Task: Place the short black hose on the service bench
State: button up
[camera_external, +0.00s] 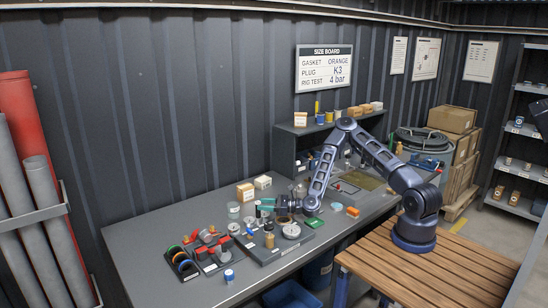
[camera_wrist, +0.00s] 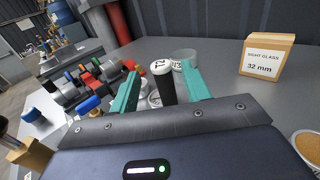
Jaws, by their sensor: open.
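My gripper (camera_external: 266,204) is low over the grey bench (camera_external: 148,232), its teal fingers pointing left in the external view. In the wrist view my gripper (camera_wrist: 161,72) has its fingers apart. A black cylinder with a white, marked top (camera_wrist: 167,88) stands between them, with no clear contact on either finger. It may be the short black hose; I cannot tell for certain. Its lower end is hidden behind the gripper body. In the external view it is too small to make out.
A clear glass cup (camera_wrist: 184,56) stands just beyond the right finger. A box marked "SIGHT GLASS 32 mm" (camera_wrist: 267,57) is at the right. A dark shelf unit (camera_external: 286,152) stands at the back.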

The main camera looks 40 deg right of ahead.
aim_at(258, 202)
jog(key=shift+x, duration=1.6)
jog(key=shift+d, duration=0.1)
grip_shut()
jog(key=shift+r, duration=0.1)
